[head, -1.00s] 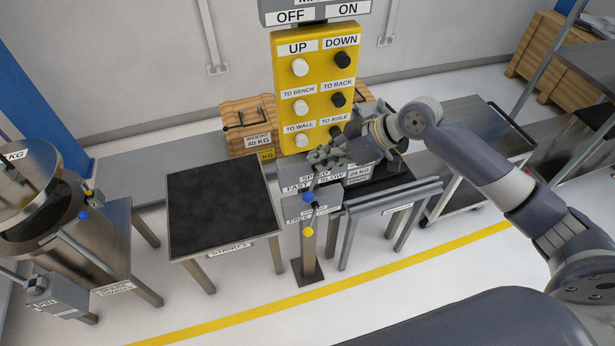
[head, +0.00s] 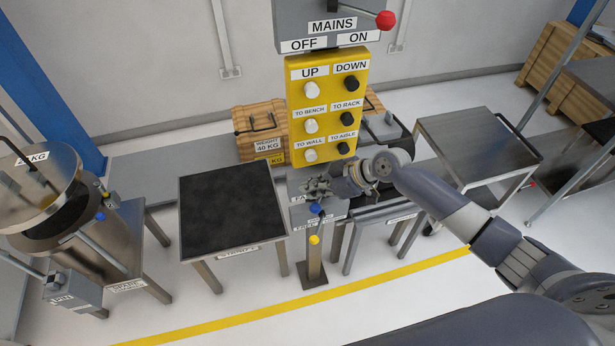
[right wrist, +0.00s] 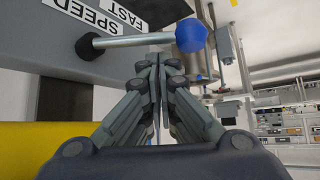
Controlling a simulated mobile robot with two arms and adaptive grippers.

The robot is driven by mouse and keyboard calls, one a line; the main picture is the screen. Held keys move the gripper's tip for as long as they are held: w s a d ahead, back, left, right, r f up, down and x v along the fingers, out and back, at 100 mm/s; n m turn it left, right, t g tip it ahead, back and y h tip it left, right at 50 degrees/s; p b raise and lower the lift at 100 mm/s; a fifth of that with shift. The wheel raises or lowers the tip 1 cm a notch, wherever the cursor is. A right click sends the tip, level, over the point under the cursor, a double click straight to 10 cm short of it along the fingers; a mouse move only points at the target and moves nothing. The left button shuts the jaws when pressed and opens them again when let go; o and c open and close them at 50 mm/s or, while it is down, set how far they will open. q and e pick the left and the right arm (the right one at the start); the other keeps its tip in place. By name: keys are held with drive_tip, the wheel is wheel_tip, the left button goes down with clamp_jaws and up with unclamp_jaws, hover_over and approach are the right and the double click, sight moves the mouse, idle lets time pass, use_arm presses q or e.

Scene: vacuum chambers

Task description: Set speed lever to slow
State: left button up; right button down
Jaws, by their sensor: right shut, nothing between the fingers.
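The speed lever shows in the right wrist view as a pale rod with a blue ball knob (right wrist: 191,36), running sideways out of a black pivot on a grey box with SPEED and FAST labels (right wrist: 95,18). In the head view the blue knob (head: 317,208) is at the front of this box, below the yellow button panel. My right gripper (head: 314,187) is in front of the box and covers much of its labels. In the right wrist view its fingers (right wrist: 158,62) are shut and empty, close to the rod; I cannot tell whether they touch it. SLOW is hidden. My left gripper is not in view.
A yellow-knobbed lever (head: 314,240) sits just below on the same post. The yellow button panel (head: 328,110) stands behind, under the MAINS box (head: 300,15). A black-topped stand (head: 232,205) is to the left, a metal cart (head: 478,140) to the right. Open floor lies in front.

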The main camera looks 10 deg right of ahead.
drive_tip(key=shift+s+d+f, duration=0.1)
drive_tip(key=shift+s+d, duration=0.15)
drive_tip(key=shift+d, duration=0.1)
drive_tip(key=shift+w, duration=0.1)
